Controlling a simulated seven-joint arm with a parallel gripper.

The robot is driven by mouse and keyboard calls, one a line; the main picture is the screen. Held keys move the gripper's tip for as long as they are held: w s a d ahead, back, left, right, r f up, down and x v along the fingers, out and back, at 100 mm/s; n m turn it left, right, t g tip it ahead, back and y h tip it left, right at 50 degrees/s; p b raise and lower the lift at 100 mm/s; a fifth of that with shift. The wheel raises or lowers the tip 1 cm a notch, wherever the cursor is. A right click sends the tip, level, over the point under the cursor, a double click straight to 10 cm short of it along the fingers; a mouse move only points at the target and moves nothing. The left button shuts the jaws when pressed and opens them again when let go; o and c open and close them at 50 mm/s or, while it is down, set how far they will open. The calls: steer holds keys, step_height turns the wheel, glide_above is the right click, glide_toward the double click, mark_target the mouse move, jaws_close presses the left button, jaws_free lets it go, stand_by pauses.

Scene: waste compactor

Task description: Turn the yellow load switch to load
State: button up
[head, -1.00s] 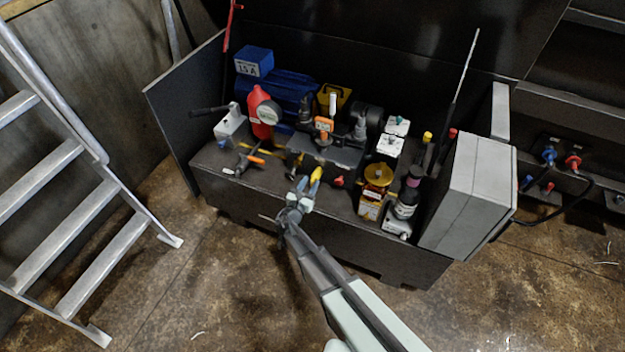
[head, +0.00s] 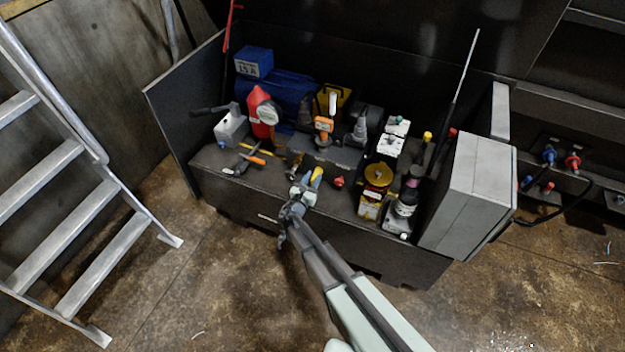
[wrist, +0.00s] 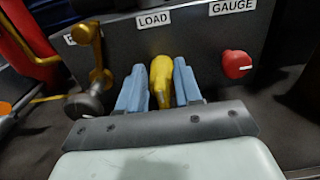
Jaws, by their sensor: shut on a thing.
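The yellow load switch (wrist: 161,80) is a short upright lever under a white LOAD label (wrist: 153,19) on a dark panel. My gripper (wrist: 160,90) has its two blue fingers on either side of the lever and is shut on it. The fingers hide part of the lever's sides. In the head view my gripper (head: 306,186) is at the front edge of the dark bench, with the yellow lever tip (head: 317,173) showing between the fingers.
A red knob (wrist: 236,65) under a GAUGE label is right of my gripper.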

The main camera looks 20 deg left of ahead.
steer(key=shift+c, duration=0.2)
steer(key=m, duration=0.4)
steer(key=shift+d+f+m, duration=0.1)
steer(key=shift+d+m, duration=0.3)
steer(key=m, duration=0.4)
steer(key=shift+d+f+m, duration=0.25)
steer(key=shift+d+m, duration=0.05)
steer(key=m, duration=0.4)
steer(key=shift+d+f, duration=0.2)
steer(key=shift+f, duration=0.1)
steer(key=shift+f+m, duration=0.15)
steer(key=shift+m, duration=0.95)
steer(key=shift+f+m, duration=0.15)
steer(key=shift+m, duration=0.95)
steer(key=o, duration=0.7)
steer(key=shift+c, duration=0.2)
